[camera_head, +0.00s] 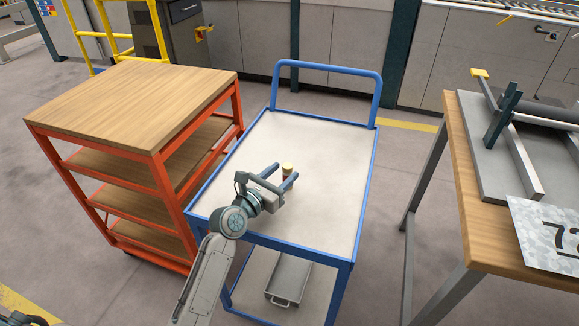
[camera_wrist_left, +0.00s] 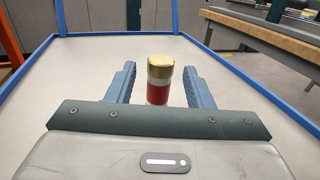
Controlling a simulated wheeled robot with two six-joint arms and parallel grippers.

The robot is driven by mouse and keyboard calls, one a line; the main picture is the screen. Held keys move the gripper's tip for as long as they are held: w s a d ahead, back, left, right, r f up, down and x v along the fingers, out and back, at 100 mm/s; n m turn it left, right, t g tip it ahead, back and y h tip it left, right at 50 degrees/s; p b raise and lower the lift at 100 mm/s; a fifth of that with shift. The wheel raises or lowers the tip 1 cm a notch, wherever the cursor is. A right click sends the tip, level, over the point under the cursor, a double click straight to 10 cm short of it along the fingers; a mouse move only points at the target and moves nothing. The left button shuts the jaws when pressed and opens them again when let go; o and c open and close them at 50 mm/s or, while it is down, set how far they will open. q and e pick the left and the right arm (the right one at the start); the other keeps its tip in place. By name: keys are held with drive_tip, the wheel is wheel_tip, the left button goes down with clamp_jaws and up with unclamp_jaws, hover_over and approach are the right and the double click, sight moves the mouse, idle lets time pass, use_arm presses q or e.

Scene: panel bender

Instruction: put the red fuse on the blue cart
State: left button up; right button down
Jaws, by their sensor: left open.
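The red fuse (camera_wrist_left: 158,94) stands upright in the left wrist view, with a gold cap on top and a pale band below it. It also shows small in the head view (camera_head: 287,170), on the top of the blue cart (camera_head: 318,140). My left gripper (camera_head: 280,178) is open, low over the cart top. Its two fingers (camera_wrist_left: 160,88) are on either side of the fuse, with a visible gap at each side. The fuse's lower end is hidden behind the gripper body.
An orange shelf cart with wooden boards (camera_head: 130,100) stands close on the left. A wooden workbench (camera_head: 462,180) with a metal fixture stands on the right. The cart's blue handle (camera_head: 328,66) rises at its far end. Most of the cart top is clear. A grey tray (camera_head: 289,277) sits on its lower shelf.

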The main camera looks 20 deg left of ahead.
use_arm(q)
drive_tip(key=v, duration=0.7)
drive_tip(key=shift+s, duration=0.1)
drive_tip(key=shift+s+a+r, duration=0.1)
drive_tip(key=shift+s, duration=0.15)
use_arm(e)
drive_tip(key=shift+s+d+f, duration=0.15)
drive_tip(key=shift+s+f, duration=0.15)
drive_tip(key=shift+f, duration=0.4)
drive_tip(key=shift+w+r, duration=0.1)
idle(0.3)
